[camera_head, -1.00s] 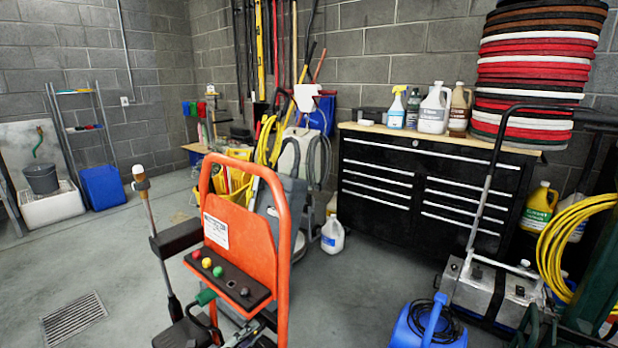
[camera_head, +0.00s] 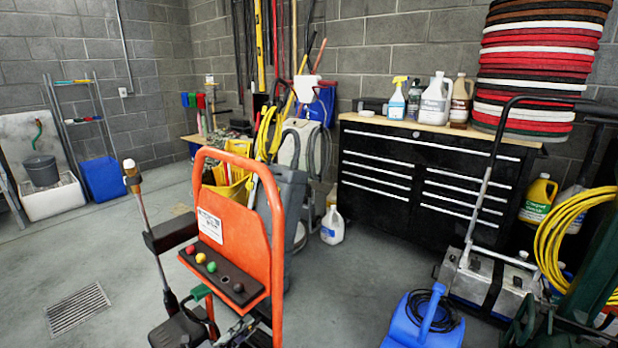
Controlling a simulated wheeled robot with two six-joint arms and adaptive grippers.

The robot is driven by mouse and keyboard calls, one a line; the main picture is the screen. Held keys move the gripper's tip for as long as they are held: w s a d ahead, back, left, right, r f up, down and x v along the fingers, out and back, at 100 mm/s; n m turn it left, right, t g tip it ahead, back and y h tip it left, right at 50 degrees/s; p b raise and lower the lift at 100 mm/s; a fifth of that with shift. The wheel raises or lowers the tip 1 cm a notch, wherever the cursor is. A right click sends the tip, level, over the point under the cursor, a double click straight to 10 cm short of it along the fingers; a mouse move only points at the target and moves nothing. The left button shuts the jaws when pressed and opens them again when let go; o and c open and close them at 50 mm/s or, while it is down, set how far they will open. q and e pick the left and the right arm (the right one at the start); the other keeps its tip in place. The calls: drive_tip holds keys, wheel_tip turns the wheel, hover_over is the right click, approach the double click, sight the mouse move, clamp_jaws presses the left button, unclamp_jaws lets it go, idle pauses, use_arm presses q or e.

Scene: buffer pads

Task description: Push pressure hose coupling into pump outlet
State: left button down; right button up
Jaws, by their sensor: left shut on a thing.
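The orange pressure-washer frame (camera_head: 262,235) stands at the lower centre-left, with a dark panel of coloured knobs (camera_head: 211,265). The dark pump housing (camera_head: 176,331) is low at its left; I cannot make out the outlet. A short green part (camera_head: 202,292) shows just under the panel, beside a thin dark hose. My left gripper (camera_head: 240,330) is low behind the frame near the bottom edge, partly hidden by it. It is shut on the pressure hose coupling, which is too small and covered to see clearly. My right gripper is not in view.
A spray lance (camera_head: 149,230) stands upright left of the frame. A blue container (camera_head: 412,328) and a grey metal machine (camera_head: 490,285) are on the floor at right. A black tool chest (camera_head: 430,185) backs the scene. Open floor with a drain grate (camera_head: 78,308) lies at left.

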use_arm(q)
drive_tip(key=shift+v, duration=1.9)
